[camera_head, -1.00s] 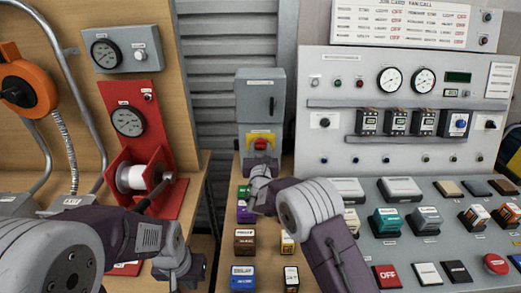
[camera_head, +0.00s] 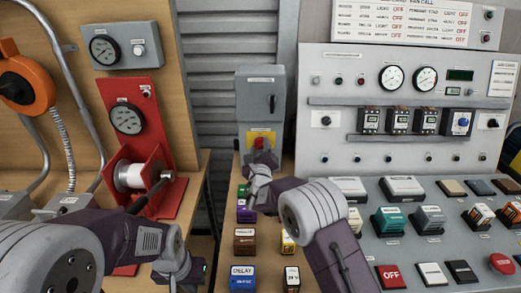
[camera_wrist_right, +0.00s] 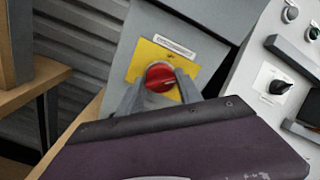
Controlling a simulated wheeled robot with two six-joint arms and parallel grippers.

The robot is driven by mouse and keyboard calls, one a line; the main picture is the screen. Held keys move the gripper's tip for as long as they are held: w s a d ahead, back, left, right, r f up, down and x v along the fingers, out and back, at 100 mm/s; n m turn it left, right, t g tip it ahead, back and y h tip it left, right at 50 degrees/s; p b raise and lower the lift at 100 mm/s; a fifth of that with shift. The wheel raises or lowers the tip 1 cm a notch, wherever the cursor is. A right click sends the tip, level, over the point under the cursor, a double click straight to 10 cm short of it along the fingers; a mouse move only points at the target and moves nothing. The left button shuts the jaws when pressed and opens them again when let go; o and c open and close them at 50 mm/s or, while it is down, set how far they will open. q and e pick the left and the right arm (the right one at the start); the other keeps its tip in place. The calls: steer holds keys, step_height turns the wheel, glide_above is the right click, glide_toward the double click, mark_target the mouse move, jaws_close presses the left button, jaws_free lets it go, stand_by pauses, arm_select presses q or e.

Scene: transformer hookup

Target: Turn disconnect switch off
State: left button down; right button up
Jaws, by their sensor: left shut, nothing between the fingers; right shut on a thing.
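The disconnect switch is a red rotary knob (camera_head: 259,143) on a yellow plate (camera_head: 268,134), low on the front of a grey box (camera_head: 258,90). In the right wrist view the red knob (camera_wrist_right: 160,77) sits between the two fingers of my right gripper (camera_wrist_right: 161,88). The fingers are closed on the knob's sides. In the head view my right gripper (camera_head: 260,156) is at the knob and covers its lower part. My left gripper (camera_head: 190,270) is low at the left, away from the switch, shut and empty.
A sloped control console (camera_head: 420,215) with several buttons and blocks stands at the right. A red reel stand (camera_head: 128,97) is on the wooden panel at the left. Several small labelled boxes, one brown (camera_head: 244,240), lie below my right wrist.

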steer(key=n, duration=0.4)
steer(key=shift+n, duration=0.3)
steer(key=n+p, duration=0.1)
steer(key=n, duration=0.4)
steer(key=shift+f+n, duration=0.1)
steer(key=shift+n, duration=0.2)
steer(key=shift+p, duration=0.3)
steer(key=o, duration=1.4)
steer(key=shift+a, duration=0.1)
steer(key=s, duration=0.9)
